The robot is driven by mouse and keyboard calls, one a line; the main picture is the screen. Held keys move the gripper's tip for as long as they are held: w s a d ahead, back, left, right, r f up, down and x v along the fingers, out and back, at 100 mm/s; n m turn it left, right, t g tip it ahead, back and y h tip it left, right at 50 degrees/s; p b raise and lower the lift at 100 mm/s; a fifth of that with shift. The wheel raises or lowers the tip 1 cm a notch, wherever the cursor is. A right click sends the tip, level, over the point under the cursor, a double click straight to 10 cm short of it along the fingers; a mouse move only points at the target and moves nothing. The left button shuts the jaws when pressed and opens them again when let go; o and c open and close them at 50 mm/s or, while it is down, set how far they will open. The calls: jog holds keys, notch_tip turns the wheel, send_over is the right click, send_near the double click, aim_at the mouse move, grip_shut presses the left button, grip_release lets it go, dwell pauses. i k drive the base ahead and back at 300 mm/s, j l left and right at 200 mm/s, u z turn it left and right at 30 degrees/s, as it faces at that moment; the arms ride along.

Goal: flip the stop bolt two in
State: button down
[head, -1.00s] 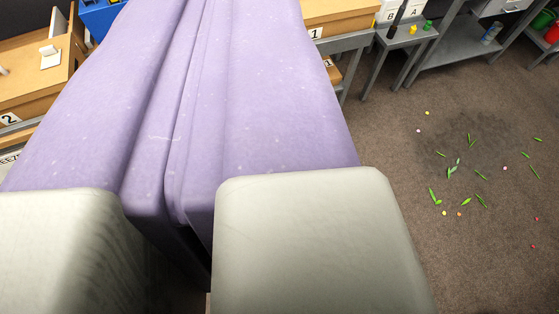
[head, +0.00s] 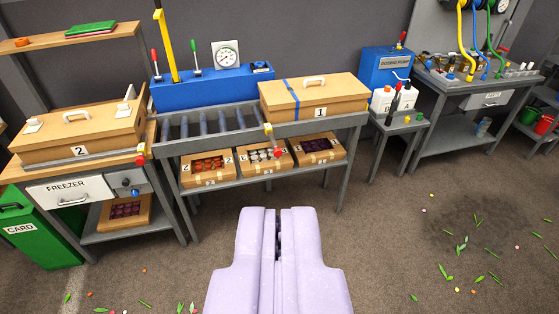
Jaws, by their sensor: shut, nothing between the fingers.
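My gripper (head: 278,218), with lilac padded fingers, points away from me over the floor at bottom centre. It is shut and empty, well short of the benches. A small bolt with a red knob (head: 140,160) and a yellow part sits at the right end of the rail in front of the wooden box marked 2 (head: 80,130), on the left bench. A similar red-and-yellow bolt (head: 268,131) is at the left front of the box marked 1 (head: 315,97). Neither bolt has a readable label, and I cannot tell whether either is in or out.
A roller conveyor (head: 205,125) and a blue lever unit (head: 215,90) stand between the two boxes. Open cartons (head: 210,168) sit on a shelf below. A green card bin (head: 35,230) stands left. The carpet (head: 390,255) is open, with scattered leaf bits.

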aim_at(277, 153)
jog(key=i, duration=0.85)
jog(key=i+j, duration=0.1)
jog(key=i, duration=0.7)
jog(key=i+z, duration=0.1)
jog(key=i, duration=0.75)
